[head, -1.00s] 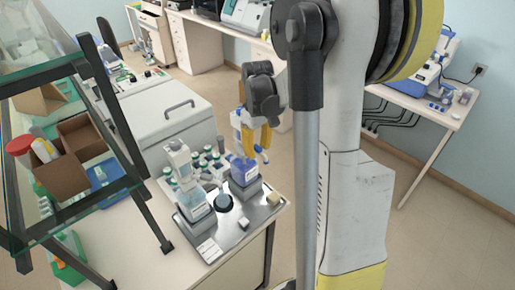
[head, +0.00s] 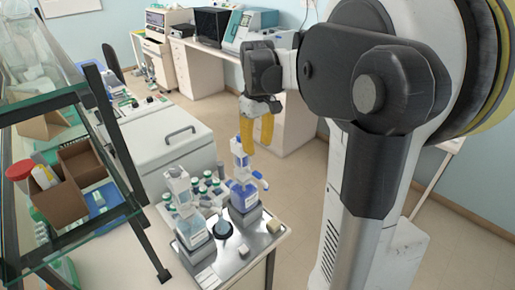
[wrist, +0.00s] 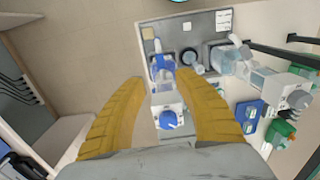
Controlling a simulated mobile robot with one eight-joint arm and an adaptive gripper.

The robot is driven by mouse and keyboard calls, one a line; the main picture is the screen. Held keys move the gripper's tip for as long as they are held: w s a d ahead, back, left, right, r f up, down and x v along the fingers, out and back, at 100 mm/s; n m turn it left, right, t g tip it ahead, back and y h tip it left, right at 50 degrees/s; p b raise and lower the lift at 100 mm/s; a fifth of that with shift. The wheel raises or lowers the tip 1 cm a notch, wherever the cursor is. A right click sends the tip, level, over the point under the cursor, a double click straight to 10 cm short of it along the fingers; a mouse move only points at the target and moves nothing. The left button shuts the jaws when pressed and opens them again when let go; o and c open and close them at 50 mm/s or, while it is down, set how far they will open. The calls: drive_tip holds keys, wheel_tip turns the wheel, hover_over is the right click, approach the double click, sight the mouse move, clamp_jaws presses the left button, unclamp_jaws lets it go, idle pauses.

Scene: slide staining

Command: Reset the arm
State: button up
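My gripper (head: 256,138) hangs above the metal tray (head: 262,240), with its yellow fingers pointing down and apart. It is empty. In the wrist view my gripper (wrist: 160,79) shows a gap between its fingers, with a white dispenser with a blue knob (wrist: 168,110) seen through it, lower down. This tops the blue-liquid bottle (head: 243,197), which stands upright on the tray's right side, below the fingers and apart from them. My arm comes in from the right in the head view.
A clear bottle with a white dispenser (head: 192,232) stands left of the blue one. Several green-topped bottles (head: 208,186) are behind. A glass shelf with a cardboard box (head: 80,170) is at left. A white lidded machine (head: 175,140) stands behind the bench. Open floor lies right of the bench.

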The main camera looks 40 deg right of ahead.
idle(0.3)
drive_tip(key=s+a+f+t+b, duration=0.3)
drive_tip(key=s+a+f+b, duration=0.2)
drive_tip(key=a+f+b, duration=0.3)
drive_tip(key=s+a+f+t+b, duration=0.4)
drive_tip(key=a+f+b, duration=0.5)
drive_tip(key=a, duration=0.6)
drive_tip(key=shift+s+f+m, duration=0.3)
drive_tip(key=shift+s+f, duration=0.1)
drive_tip(key=shift+s, duration=0.55)
drive_tip(key=shift+r, duration=0.1)
